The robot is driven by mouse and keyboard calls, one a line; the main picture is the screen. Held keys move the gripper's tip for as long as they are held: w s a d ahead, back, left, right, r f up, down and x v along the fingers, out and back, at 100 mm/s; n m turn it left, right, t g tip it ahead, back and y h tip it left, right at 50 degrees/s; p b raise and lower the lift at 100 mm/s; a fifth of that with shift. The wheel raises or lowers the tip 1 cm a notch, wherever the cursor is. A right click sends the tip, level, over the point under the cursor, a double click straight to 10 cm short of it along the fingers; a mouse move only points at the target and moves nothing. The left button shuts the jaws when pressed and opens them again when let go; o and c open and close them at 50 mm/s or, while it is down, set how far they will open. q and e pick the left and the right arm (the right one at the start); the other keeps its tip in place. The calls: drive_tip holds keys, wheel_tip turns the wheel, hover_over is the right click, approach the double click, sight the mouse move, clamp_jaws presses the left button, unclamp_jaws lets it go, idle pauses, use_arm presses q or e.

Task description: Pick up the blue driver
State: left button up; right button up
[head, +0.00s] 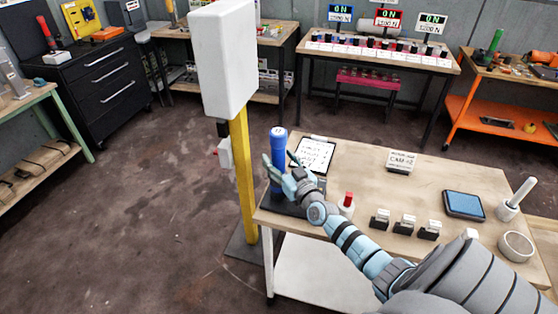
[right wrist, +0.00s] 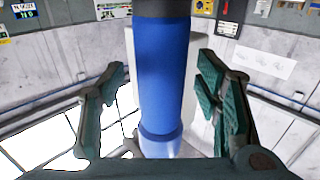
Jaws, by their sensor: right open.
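The blue driver (head: 278,146) stands upright at the left end of the near workbench, a blue cylinder with a pale top in the head view. My right gripper (head: 279,168) is open at the driver, with a finger on either side of it. In the right wrist view, the driver's blue body (right wrist: 163,75) stands between the open fingers of the gripper (right wrist: 160,85), with visible gaps on both sides. My left gripper is out of view.
A yellow post (head: 243,180) with a white box (head: 222,60) stands just left of the driver. A clipboard (head: 314,154) lies behind it. A red-topped button (head: 347,203), several small black-and-white blocks (head: 405,225) and a blue pad (head: 464,204) are to the right.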

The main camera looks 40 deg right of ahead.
drive_tip(key=shift+w+f, duration=0.15)
drive_tip(key=shift+w, duration=0.45)
drive_tip(key=shift+s, duration=0.1)
drive_tip(key=c, duration=1.2)
clamp_jaws()
drive_tip(key=shift+r, duration=0.2)
